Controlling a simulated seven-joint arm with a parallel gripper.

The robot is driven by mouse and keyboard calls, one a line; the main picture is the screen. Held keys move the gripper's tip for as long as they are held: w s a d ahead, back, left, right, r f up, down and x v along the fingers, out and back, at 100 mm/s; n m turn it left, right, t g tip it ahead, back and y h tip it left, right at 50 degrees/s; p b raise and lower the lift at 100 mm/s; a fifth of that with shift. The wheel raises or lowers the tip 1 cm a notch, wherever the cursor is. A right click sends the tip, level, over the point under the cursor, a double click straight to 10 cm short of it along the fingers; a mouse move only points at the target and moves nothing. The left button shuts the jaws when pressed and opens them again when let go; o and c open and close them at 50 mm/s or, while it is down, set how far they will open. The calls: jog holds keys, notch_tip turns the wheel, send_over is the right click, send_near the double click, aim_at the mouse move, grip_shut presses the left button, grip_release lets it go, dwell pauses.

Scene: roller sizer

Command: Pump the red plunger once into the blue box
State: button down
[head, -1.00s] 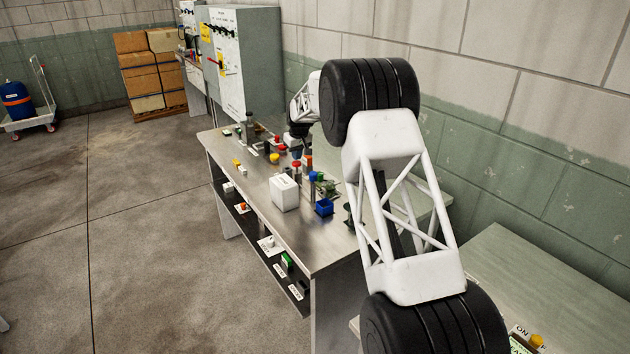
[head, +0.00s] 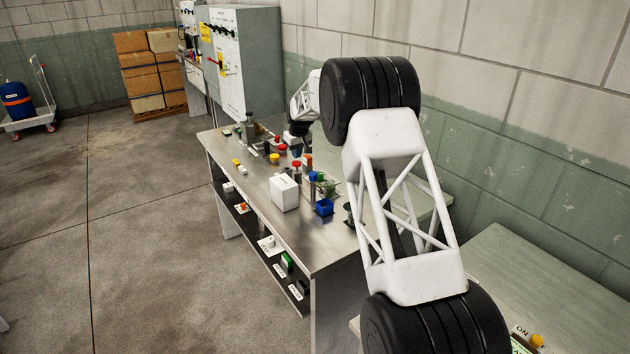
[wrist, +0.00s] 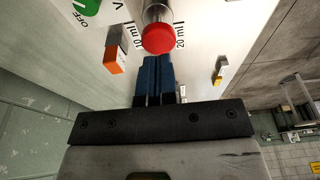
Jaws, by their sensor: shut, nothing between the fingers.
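The red plunger knob (wrist: 158,39) is a round red cap on a metal cylinder in the wrist view, with "10 ml" and "20 ml" printed beside it. My gripper (wrist: 156,62) is shut and empty, its blue fingers together with their tips just below the knob in the picture. I cannot tell whether they touch it. In the head view my gripper (head: 297,150) is small and low over the bench, among red-topped parts, so which one is the plunger is unclear. The blue box (head: 324,207) is open-topped on the bench, nearer the camera; the wrist view does not show it.
The metal bench (head: 262,206) carries a white box (head: 284,193), a yellow knob (head: 274,158) and several small posts and switches. An orange-faced block (wrist: 115,60) is left of the knob in the wrist view. A grey cabinet (head: 250,65) stands behind. The bench's near front corner is clear.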

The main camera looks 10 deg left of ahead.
jog(key=shift+r, duration=0.1)
jog(key=shift+r, duration=2.4)
jog(key=s+d+r+m, duration=0.1)
jog(key=s+d+r, duration=0.6)
jog(key=d, duration=0.2)
jog(key=s+d+r+m, duration=0.1)
jog(key=s+d+r, duration=0.5)
jog(key=d+r, duration=0.25)
jog(key=s+d+r+m, duration=0.1)
jog(key=s+d+r, duration=0.2)
jog(key=s+d, duration=0.5)
jog(key=s+d+r+m, duration=0.25)
jog(key=s+d, duration=0.35)
jog(key=s, duration=0.3)
jog(key=s+d+f+m, duration=0.1)
jog(key=s+d, duration=0.4)
jog(key=s, duration=0.9)
jog(key=s+d+f+m+h, duration=0.1)
jog(key=s+d+f, duration=0.3)
jog(key=s, duration=1.1)
jog(key=s+d+f+m+t, duration=0.1)
jog(key=s+d+f, duration=0.2)
jog(key=s+d, duration=0.4)
jog(key=s, duration=0.7)
jog(key=shift+s+d+m+h, duration=0.35)
jog(key=shift+d+h, duration=0.05)
